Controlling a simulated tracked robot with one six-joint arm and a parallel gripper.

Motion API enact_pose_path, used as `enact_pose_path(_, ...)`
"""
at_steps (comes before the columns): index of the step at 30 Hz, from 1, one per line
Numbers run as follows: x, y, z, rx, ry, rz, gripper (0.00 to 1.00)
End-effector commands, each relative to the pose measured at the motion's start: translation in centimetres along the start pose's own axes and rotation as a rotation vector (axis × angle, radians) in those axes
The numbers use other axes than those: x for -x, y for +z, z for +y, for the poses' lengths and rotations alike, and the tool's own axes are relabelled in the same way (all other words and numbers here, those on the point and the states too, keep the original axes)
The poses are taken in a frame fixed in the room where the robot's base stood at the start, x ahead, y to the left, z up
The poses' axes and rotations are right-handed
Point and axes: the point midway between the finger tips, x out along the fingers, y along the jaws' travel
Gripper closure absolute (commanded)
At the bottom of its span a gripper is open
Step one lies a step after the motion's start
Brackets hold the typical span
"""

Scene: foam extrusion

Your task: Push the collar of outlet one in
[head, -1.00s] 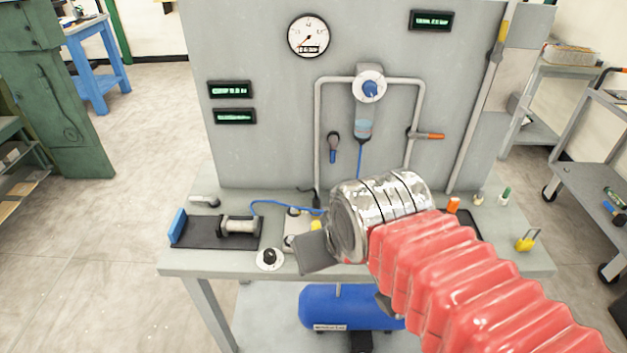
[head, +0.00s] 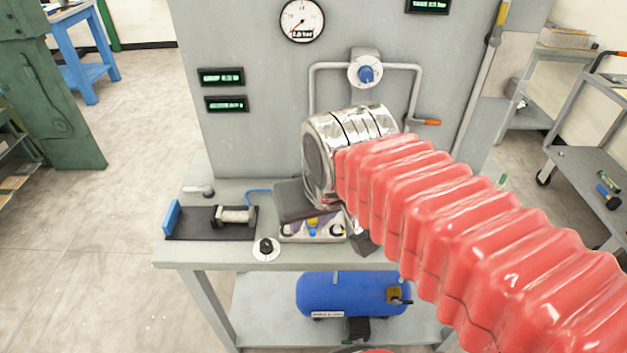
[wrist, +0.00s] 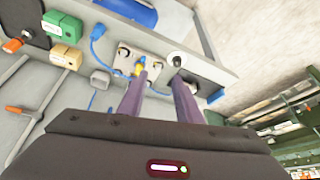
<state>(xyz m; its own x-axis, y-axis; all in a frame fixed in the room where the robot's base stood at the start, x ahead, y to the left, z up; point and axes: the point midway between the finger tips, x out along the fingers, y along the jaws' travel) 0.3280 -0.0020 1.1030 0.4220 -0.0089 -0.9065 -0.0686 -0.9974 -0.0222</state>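A small metal outlet block (head: 312,239) lies on the bench below the panel. It has a yellow part (head: 313,222) in the middle and a round fitting on each side; no label for outlet one is readable. In the wrist view the block (wrist: 150,52) is just beyond my fingertips, with the yellow part (wrist: 139,67) close to the left finger. My gripper (wrist: 161,78) is open, with a clear gap between its two fingers and nothing seen in it.
A black dial on a white disc (head: 265,248) stands at the bench's front edge. A black fixture with a metal cylinder (head: 234,216) is to the left. A blue hose (head: 258,191) runs to the block. Green (wrist: 62,25) and tan (wrist: 66,56) boxes show in the wrist view.

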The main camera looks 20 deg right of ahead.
Motion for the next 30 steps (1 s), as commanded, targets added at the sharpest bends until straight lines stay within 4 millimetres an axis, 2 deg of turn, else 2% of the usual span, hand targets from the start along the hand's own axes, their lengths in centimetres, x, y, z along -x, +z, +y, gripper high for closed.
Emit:
enact_pose_path(3,-0.1,-2.5,0.5,-0.049,0.01,-0.04,0.68)
enact_pose_path(14,-1.8,-9.5,2.2,-0.199,0.042,-0.149,0.68)
enact_pose_path(23,-4.8,-14.8,4.2,-0.323,0.073,-0.239,0.68)
enact_pose_path(30,-8.2,-18.4,6.2,-0.423,0.101,-0.309,0.68)
